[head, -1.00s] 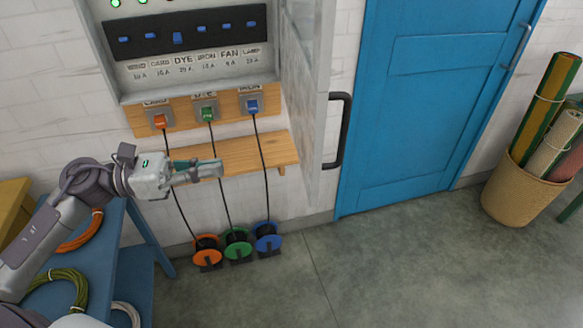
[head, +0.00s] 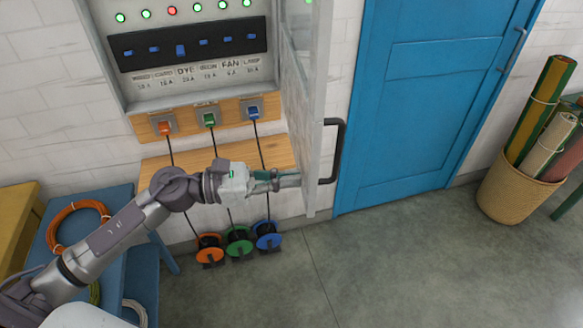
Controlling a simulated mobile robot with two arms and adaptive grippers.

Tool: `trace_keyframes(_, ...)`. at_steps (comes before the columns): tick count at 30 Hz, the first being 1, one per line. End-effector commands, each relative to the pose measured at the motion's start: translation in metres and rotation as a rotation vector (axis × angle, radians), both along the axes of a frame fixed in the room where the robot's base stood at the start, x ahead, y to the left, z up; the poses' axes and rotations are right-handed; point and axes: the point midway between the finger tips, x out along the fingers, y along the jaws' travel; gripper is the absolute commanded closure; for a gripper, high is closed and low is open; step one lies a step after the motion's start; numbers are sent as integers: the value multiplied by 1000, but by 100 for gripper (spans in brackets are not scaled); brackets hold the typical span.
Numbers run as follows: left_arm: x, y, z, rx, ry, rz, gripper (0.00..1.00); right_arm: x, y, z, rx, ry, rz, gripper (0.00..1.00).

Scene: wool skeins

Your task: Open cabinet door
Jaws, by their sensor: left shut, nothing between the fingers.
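The electrical cabinet (head: 118,80) on the wall has its grey door (head: 314,140) swung wide open, seen nearly edge-on at its right side. A black bar handle (head: 340,150) is on the door's right face. My left gripper (head: 296,180) is shut and empty, with its fingertips at the inner side of the door near its lower part. I cannot tell whether they touch it. Inside the cabinet a black switch panel (head: 130,55) shows blue switches, with green and red lights above. My right gripper is not in view.
A wooden shelf (head: 272,150) is below the cabinet, with cables running down to orange, green and blue reels (head: 240,243) on the floor. A blue table (head: 120,205) with wool skeins is at left. A blue room door (head: 420,110) and a basket of rolls (head: 510,190) are at right.

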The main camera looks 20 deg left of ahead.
Motion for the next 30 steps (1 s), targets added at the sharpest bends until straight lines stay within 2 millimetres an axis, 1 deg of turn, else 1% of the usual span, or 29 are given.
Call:
trace_keyframes(1, 2, -3, 3, -1, 0, 0, 100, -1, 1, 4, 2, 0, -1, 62)
trace_keyframes(4, 3, -7, 1, 0, 0, 0, 100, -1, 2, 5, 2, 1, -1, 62)
trace_keyframes(14, 4, -8, 0, 1, 0, 0, 100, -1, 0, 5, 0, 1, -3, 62)
trace_keyframes(17, 7, -14, 2, -2, 4, 15, 100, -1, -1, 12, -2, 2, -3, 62)
trace_keyframes(20, 15, -30, 6, -3, 5, 51, 100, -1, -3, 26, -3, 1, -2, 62)
trace_keyframes(24, 30, -60, 7, -5, 0, 101, 100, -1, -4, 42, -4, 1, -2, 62)
trace_keyframes(27, 41, -77, 4, -5, -1, 105, 100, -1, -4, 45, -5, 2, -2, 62)
trace_keyframes(30, 47, -88, 2, -2, 0, 103, 100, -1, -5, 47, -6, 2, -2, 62)
